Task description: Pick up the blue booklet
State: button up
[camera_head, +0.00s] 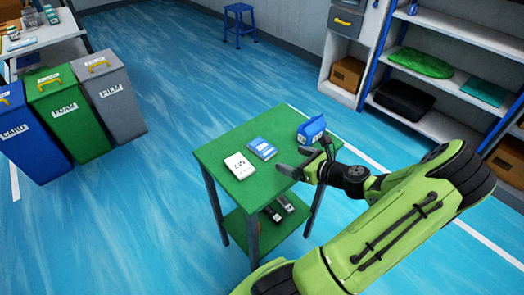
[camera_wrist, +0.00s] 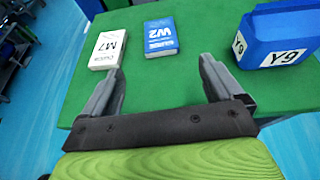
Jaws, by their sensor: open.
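The blue booklet (camera_head: 262,148) lies flat on the green table (camera_head: 218,151), between a white booklet and a blue bin. In the wrist view the blue booklet (camera_wrist: 159,37) shows the mark W2 and lies beyond my fingertips, roughly between them to the left of centre. My gripper (camera_head: 290,161) is open and empty over the table's right side, apart from the booklet. In the wrist view my gripper (camera_wrist: 160,72) has its two grey fingers spread wide.
The white booklet (camera_wrist: 108,48), marked M7, lies just left of the blue one. A blue bin (camera_wrist: 278,37) marked Y9 stands to the right, close to my right finger. Dark items (camera_head: 280,208) lie on the lower shelf. Waste bins (camera_head: 65,115) stand at left.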

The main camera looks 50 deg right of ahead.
aim_at(265, 149)
jog(key=b+x, duration=0.3)
jog(key=x, duration=0.9)
jog(key=shift+w+f+b, duration=0.1)
jog(key=shift+w+b, duration=0.15)
jog(key=shift+b, duration=0.15)
jog(key=shift+c, duration=0.3)
jog(key=c, duration=1)
